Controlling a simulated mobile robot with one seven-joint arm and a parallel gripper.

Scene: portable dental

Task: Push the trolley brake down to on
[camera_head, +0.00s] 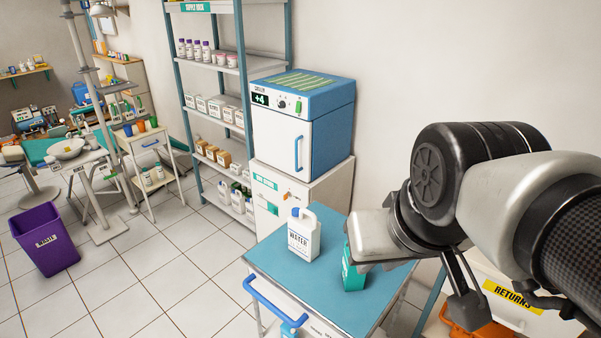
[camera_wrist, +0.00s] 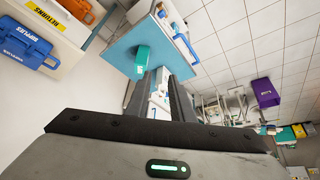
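The trolley (camera_head: 268,262) has a blue top and stands in the lower middle of the head view. Its blue push handle (camera_head: 275,302) is on the near left side. A small blue part (camera_head: 291,328) shows below the top's near edge, beside a white label, at the bottom of the picture; I cannot tell whether it is the brake. The trolley top (camera_wrist: 118,50) and handle (camera_wrist: 187,47) also show in the wrist view. My gripper (camera_wrist: 160,73) has its dark fingers apart, with a gap between them. In the head view its fingertips cannot be made out.
A white water jug (camera_head: 304,238) and a green box (camera_head: 354,272) stand on the trolley. Behind are a blue-topped cooler (camera_head: 303,120) on a cabinet and a supply shelf (camera_head: 238,68). A returns bin (camera_head: 510,296) is at right. Open tiled floor lies left, with a purple bin (camera_head: 45,240).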

